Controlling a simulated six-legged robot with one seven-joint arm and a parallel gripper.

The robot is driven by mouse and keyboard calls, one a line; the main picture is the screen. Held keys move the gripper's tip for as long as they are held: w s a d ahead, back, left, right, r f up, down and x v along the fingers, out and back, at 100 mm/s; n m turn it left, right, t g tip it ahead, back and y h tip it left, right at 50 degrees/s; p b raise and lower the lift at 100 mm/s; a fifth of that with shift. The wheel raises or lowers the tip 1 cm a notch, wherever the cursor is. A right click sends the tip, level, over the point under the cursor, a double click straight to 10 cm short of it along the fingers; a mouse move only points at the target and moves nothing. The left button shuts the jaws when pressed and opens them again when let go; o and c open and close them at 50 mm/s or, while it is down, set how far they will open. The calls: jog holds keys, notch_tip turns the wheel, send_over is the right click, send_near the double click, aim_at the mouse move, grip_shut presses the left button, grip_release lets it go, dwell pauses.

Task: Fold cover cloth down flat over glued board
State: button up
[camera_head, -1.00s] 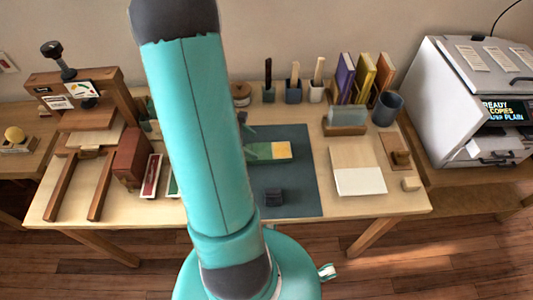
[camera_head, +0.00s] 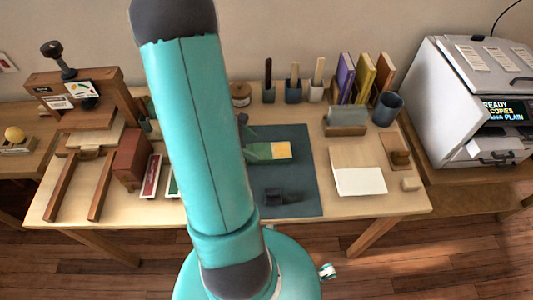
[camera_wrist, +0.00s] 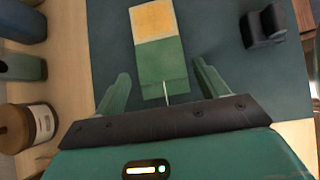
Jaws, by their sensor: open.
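The green cover cloth (camera_wrist: 160,62) lies on the dark blue-grey mat (camera_wrist: 107,42), and also shows in the head view (camera_head: 262,152). A yellow board (camera_wrist: 153,20) sits at its far end, and shows in the head view too (camera_head: 281,150). My gripper (camera_wrist: 161,74) is open and empty, with one green finger on each side of the cloth's near end. A thin pale line runs at that near end. Whether the fingers touch the cloth or hover above it cannot be told. In the head view my arm hides most of the gripper.
A dark block (camera_wrist: 264,26) stands on the mat to the right, also in the head view (camera_head: 273,196). A white sheet (camera_head: 360,181) lies right of the mat.

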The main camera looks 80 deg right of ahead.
jog(key=shift+f, duration=0.8)
dwell(1.4)
jog(key=c, duration=0.3)
